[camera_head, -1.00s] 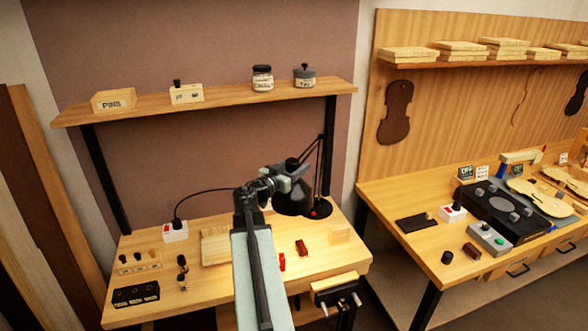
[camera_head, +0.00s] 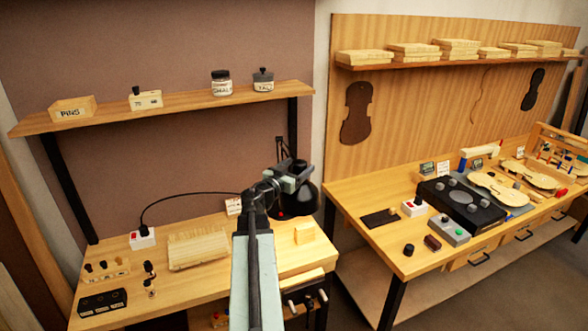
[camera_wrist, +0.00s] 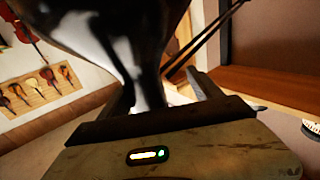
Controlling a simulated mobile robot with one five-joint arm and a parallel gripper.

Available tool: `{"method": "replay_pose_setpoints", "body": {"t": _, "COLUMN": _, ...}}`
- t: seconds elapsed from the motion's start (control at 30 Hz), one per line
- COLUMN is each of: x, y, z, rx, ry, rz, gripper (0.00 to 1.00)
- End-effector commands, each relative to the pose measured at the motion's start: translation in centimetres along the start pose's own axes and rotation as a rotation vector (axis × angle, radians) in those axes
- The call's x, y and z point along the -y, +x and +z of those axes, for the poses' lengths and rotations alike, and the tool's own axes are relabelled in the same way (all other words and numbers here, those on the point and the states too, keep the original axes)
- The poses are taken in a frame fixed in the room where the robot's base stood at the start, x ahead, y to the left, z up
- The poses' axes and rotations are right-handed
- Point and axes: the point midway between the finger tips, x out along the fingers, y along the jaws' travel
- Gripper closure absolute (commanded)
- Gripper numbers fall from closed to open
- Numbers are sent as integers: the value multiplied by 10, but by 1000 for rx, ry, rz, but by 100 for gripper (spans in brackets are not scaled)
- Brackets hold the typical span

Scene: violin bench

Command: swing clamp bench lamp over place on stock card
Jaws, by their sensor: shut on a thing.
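The black bench lamp (camera_head: 306,198) stands at the back right of the left bench, its shade tilted downward with a red spot at the rim. My gripper (camera_head: 293,178) is at the shade and shut on it. In the wrist view the glossy black shade (camera_wrist: 120,35) fills the space between the jaws (camera_wrist: 165,92). A small white card with dark and red marks (camera_head: 234,206) is left of the shade on the bench; I cannot tell if it is the stock card. The lamp's base is hidden.
A pale wood block (camera_head: 304,233) stands below the shade. A wood board (camera_head: 198,249), pegs and a white socket box (camera_head: 142,238) lie left. A shelf (camera_head: 170,95) with jars is above. The right bench (camera_head: 350,195) is beyond a gap.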

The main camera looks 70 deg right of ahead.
Motion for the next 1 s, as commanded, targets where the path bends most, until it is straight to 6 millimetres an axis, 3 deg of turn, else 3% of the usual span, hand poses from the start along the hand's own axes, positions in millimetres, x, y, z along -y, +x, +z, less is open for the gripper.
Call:
{"method": "replay_pose_setpoints", "body": {"t": 0.2, "x": 1, "y": 2, "z": -1, "rx": -2, "ry": -4, "rz": 0, "gripper": 99}}
{"method": "replay_pose_setpoints", "body": {"t": 0.23, "x": 2, "y": 2, "z": -1, "rx": -2, "ry": -4, "rz": -1, "gripper": 34}}
{"method": "replay_pose_setpoints", "body": {"t": 0.73, "x": 2, "y": 0, "z": 0, "rx": 1, "ry": -1, "rz": -4, "gripper": 36}}
{"method": "replay_pose_setpoints", "body": {"t": 1.0, "x": -5, "y": -35, "z": 0, "rx": 0, "ry": -1, "rz": -5, "gripper": 36}}
